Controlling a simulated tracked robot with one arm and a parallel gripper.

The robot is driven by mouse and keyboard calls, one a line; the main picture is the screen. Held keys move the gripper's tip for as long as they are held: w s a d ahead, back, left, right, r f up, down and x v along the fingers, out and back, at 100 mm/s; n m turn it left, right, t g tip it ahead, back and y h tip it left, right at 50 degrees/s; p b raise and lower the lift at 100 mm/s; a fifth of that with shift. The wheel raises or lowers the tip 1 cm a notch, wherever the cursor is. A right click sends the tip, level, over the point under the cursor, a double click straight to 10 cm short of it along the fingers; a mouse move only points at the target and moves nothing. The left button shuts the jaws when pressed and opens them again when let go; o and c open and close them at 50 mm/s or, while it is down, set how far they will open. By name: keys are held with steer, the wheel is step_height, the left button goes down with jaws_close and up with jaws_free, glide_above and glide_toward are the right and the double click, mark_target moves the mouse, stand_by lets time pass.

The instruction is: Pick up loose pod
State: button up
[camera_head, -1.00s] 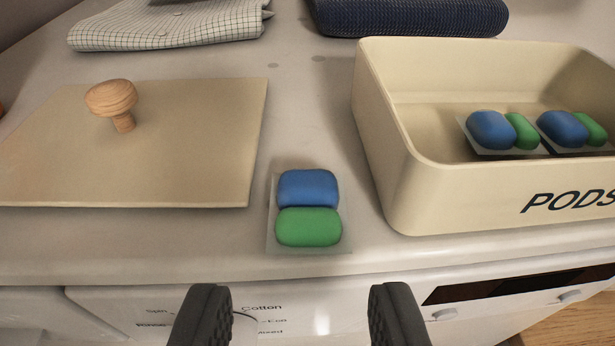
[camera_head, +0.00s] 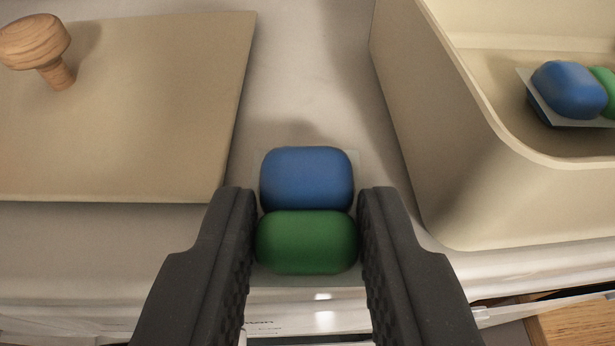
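The loose pod (camera_head: 307,181) is blue at the back and green at the front, on a thin clear backing. It is on the white appliance top near the front edge, between the beige lid and the beige pod box. My gripper (camera_head: 307,215) has one dark finger on each side of the pod, around its green half and the near part of the blue half. The fingers are wide apart and very close to the green sides. I cannot tell whether they touch it.
The beige lid (camera_head: 130,130) with a wooden knob (camera_head: 36,47) lies close on the left. The beige pod box (camera_head: 440,150) stands on the right, with pods (camera_head: 568,90) inside. A wooden surface (camera_head: 575,325) shows low at the right.

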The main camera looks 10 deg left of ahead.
mark_target(322, 240)
steer(key=shift+r, duration=0.1)
stand_by(0.3)
steer(key=shift+r, duration=1.5)
steer(key=shift+s+d+r, duration=0.1)
steer(key=shift+s+r, duration=0.05)
steer(key=shift+r, duration=0.1)
steer(key=s+d, duration=0.3)
steer(key=s, duration=0.1)
steer(key=s+d+r+b, duration=0.1)
steer(key=s+d, duration=0.2)
steer(key=s, duration=0.1)
steer(key=s+d+b, duration=0.1)
steer(key=s+d, duration=0.2)
steer(key=s, duration=0.1)
steer(key=shift+s+d+r, duration=0.1)
steer(key=shift+d+r, duration=0.05)
steer(key=shift+d, duration=0.25)
